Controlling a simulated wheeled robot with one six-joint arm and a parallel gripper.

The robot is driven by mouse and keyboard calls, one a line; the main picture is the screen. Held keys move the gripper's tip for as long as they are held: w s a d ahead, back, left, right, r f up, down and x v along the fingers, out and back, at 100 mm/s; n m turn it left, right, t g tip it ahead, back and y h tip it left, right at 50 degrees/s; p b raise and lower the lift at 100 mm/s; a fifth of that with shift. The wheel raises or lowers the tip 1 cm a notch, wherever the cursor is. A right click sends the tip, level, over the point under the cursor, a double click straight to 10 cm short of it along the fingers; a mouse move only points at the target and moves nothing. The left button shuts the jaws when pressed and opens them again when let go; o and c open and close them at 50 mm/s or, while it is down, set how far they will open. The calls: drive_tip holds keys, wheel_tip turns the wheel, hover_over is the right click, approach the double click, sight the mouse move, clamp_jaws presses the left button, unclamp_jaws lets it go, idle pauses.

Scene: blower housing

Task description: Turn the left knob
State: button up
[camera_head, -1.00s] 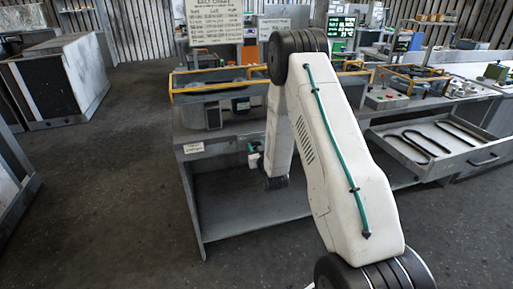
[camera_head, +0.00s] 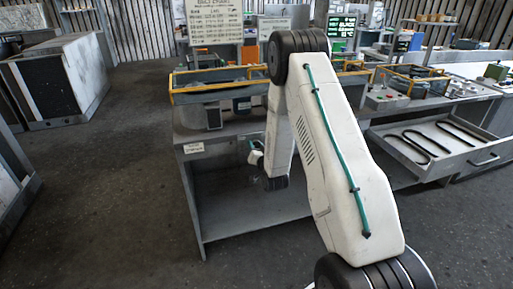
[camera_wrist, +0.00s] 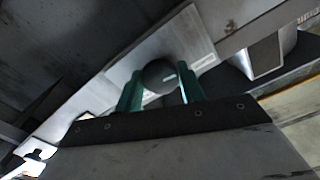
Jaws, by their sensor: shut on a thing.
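In the wrist view, a dark round knob (camera_wrist: 159,76) with a small light mark sits on a pale metal panel (camera_wrist: 192,42). My gripper (camera_wrist: 160,92) has its two green fingers on either side of the knob, shut on it. The panel looks tilted in this view. In the head view, my gripper (camera_head: 256,155) shows small at the front of the grey workbench (camera_head: 225,128), beside my arm. The knob is hidden or too small to make out there. I cannot see a second knob.
Yellow rails (camera_head: 215,87) run along the bench top. An open drawer (camera_head: 432,150) with dark bent rods juts out at right. A low shelf (camera_head: 240,213) lies below the bench. A cabinet (camera_head: 58,80) stands at far left. The floor in front is clear.

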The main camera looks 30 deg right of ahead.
drive_tip(key=o, duration=1)
drive_tip(key=shift+c, duration=0.2)
drive_tip(key=v, duration=0.7)
drive_tip(key=shift+s, duration=0.4)
drive_tip(key=shift+r, duration=0.1)
